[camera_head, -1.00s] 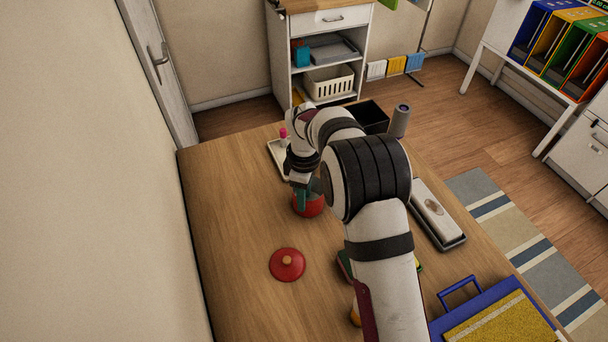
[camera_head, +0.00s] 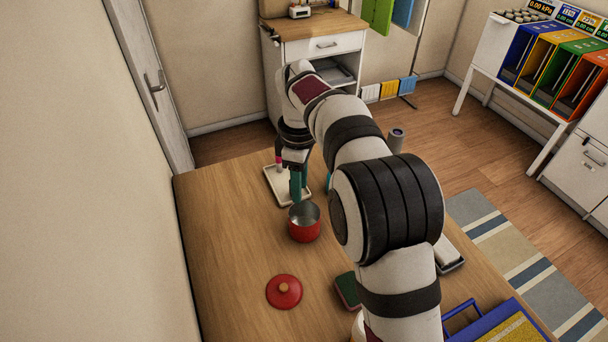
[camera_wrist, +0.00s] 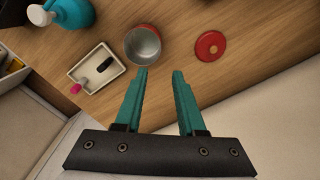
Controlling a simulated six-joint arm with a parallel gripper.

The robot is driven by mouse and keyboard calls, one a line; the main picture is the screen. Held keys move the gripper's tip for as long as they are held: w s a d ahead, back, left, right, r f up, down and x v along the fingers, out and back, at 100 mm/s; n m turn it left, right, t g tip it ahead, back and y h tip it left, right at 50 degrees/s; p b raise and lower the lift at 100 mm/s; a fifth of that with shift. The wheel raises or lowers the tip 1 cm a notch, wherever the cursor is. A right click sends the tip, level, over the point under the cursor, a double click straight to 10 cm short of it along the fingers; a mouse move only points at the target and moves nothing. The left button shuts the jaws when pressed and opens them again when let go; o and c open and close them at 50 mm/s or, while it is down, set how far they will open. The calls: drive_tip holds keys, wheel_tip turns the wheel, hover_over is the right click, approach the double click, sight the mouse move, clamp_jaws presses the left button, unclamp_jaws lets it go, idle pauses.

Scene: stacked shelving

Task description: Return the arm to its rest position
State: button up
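My gripper (camera_head: 298,183) is raised above the table near the red pot, its teal fingers pointing down. In the wrist view my gripper (camera_wrist: 160,75) has its two teal fingers apart with nothing between them. The red pot (camera_head: 304,229) stands open on the wooden table, and it looks empty inside. It also shows in the wrist view (camera_wrist: 142,46), just beyond the fingertips. My arm reaches across the table from the lower right and hides part of the tabletop.
A red lid (camera_head: 284,292) lies on the table near the pot. A white tray (camera_head: 272,185) holds small items in the wrist view. A teal bottle (camera_wrist: 70,14) stands near the tray. A green sponge (camera_head: 347,290) and blue case (camera_head: 500,318) lie nearer. The table's left side is clear.

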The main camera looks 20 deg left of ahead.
drive_tip(key=s+d+r+m, duration=0.4)
drive_tip(key=d+r+m, duration=0.25)
drive_tip(key=d, duration=0.45)
drive_tip(key=s+d+m+y, duration=0.1)
drive_tip(key=s+d+m, duration=0.9)
drive_tip(key=s, duration=0.2)
drive_tip(key=s+d+f+m, duration=0.2)
drive_tip(key=s+m, duration=0.2)
drive_tip(key=s, duration=0.1)
drive_tip(key=s+d+f+m, duration=0.1)
drive_tip(key=s+d+m, duration=0.1)
drive_tip(key=s+m, duration=0.2)
drive_tip(key=s, duration=0.2)
drive_tip(key=shift+s+f+y, duration=0.3)
drive_tip(key=shift+f+y, duration=0.1)
